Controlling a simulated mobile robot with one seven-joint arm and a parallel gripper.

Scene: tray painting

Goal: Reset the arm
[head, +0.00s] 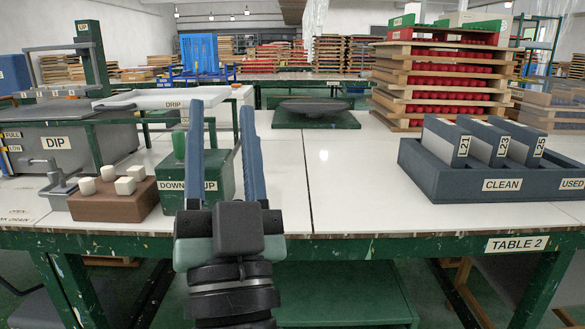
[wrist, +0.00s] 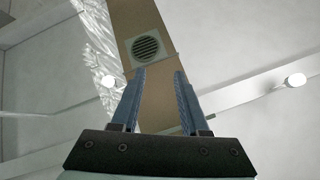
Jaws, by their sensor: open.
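My gripper (head: 220,115) stands upright in the middle of the head view, in front of the table's near edge. Its two blue fingers are apart with nothing between them. In the wrist view my gripper (wrist: 158,88) is also open and empty, with the ceiling and a round vent behind it.
Table 2 (head: 340,190) has clear white top right of my gripper. The dark CLEAN box (head: 440,182) holds several labelled blocks. A green box (head: 225,172), a brown block with pale pegs (head: 125,202) and the DIP tank (head: 100,145) stand left. Stacked racks (head: 400,90) stand behind.

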